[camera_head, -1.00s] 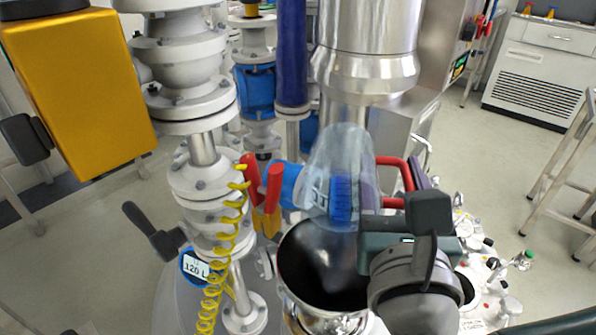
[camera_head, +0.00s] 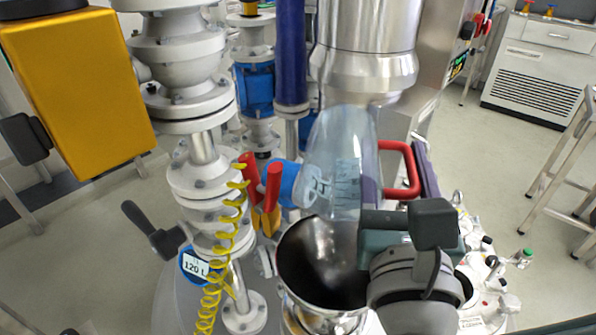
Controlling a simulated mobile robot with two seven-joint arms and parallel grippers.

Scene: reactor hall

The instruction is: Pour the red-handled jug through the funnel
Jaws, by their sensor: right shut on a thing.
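The clear jug (camera_head: 338,160) with a red handle (camera_head: 411,168) is held above the steel funnel (camera_head: 300,262), its body tipped. Its wider end hangs low over the far side of the funnel mouth. I see no blue liquid in the jug, and no clear stream. The funnel's dark, shiny inside shows, with its right side hidden behind my right gripper. My right gripper (camera_head: 400,222) is shut on the jug at its handle side, with the exact grip partly hidden. My left gripper is not in view.
Flanged white pipework (camera_head: 200,185) with a yellow coiled hose (camera_head: 222,250) and red-handled valve levers (camera_head: 261,180) stands left of the funnel. A yellow box (camera_head: 75,90) is at upper left. A steel column (camera_head: 365,60) rises behind the jug.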

